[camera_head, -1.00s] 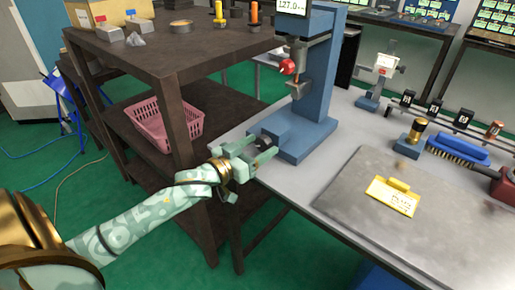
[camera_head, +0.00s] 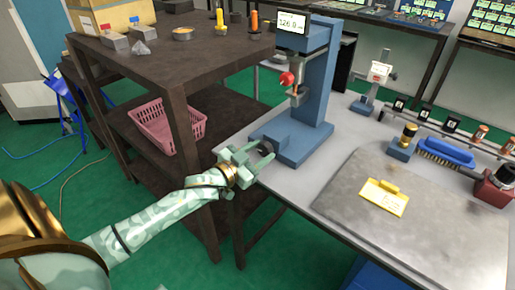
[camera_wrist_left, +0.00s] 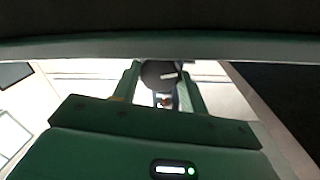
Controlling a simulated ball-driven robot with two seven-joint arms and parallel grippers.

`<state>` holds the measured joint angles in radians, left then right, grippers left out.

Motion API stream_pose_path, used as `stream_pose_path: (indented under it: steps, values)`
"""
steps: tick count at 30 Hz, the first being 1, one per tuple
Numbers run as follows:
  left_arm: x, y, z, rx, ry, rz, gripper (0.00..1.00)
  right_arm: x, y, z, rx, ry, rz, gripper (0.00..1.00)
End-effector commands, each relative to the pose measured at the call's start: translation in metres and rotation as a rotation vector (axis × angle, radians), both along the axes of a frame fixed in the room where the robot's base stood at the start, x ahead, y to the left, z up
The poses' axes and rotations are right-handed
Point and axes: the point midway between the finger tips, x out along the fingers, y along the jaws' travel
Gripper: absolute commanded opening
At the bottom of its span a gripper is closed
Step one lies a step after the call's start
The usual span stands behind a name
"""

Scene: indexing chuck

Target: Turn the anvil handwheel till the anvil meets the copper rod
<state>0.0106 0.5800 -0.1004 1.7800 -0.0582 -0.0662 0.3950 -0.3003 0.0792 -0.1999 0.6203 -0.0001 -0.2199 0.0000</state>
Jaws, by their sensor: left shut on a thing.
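The blue test stand (camera_head: 318,85) stands on the grey bench, with a display (camera_head: 292,22) on top that seems to read 126.9. A red knob (camera_head: 287,78) sits on its head. A small copper-coloured piece, likely the copper rod (camera_head: 296,91), shows below the head. The anvil cannot be made out clearly. My left gripper (camera_head: 259,153) is at the front of the stand's base, shut on the dark round handwheel (camera_head: 267,147). In the left wrist view the handwheel (camera_wrist_left: 160,74) lies between the two fingers, with a pale mark on its face. My right gripper is not in view.
A grey plate (camera_head: 440,215) with a yellow tag (camera_head: 384,197) lies to the right on the bench. A blue brush (camera_head: 446,152) and a small gauge stand (camera_head: 372,88) are behind it. A brown shelf (camera_head: 180,70) with a pink basket (camera_head: 165,124) stands left.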

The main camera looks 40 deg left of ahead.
Motion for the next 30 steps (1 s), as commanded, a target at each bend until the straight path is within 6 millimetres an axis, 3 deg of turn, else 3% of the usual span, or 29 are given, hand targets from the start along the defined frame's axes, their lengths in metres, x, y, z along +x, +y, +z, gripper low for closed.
stream_pose_path:
  steps: [5, 6, 7, 8, 16, 20, 23, 30]
  values:
    - [0.0, 0.0, 0.0, -0.002, -0.002, -0.002, 0.2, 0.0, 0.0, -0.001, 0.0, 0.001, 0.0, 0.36]
    - [0.0, 0.0, 0.0, -0.003, -0.002, -0.002, 0.54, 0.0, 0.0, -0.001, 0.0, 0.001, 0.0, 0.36]
    - [0.0, 0.0, 0.0, -0.003, -0.002, -0.002, 0.62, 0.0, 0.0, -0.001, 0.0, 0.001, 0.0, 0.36]
    - [0.0, 0.0, 0.0, -0.003, -0.002, -0.002, 0.65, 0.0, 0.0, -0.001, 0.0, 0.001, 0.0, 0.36]
    - [-0.001, 0.0, 0.0, -0.004, -0.001, -0.001, 0.65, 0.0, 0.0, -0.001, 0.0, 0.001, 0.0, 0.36]
    - [-0.012, 0.001, 0.0, -0.006, 0.001, -0.001, 0.65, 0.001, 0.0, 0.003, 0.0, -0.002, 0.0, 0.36]
    - [-0.031, 0.005, 0.002, -0.005, 0.002, -0.001, 0.65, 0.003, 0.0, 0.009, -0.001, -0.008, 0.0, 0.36]
    - [-0.097, 0.016, 0.004, -0.006, 0.003, 0.0, 0.65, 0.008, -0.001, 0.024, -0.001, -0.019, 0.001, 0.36]
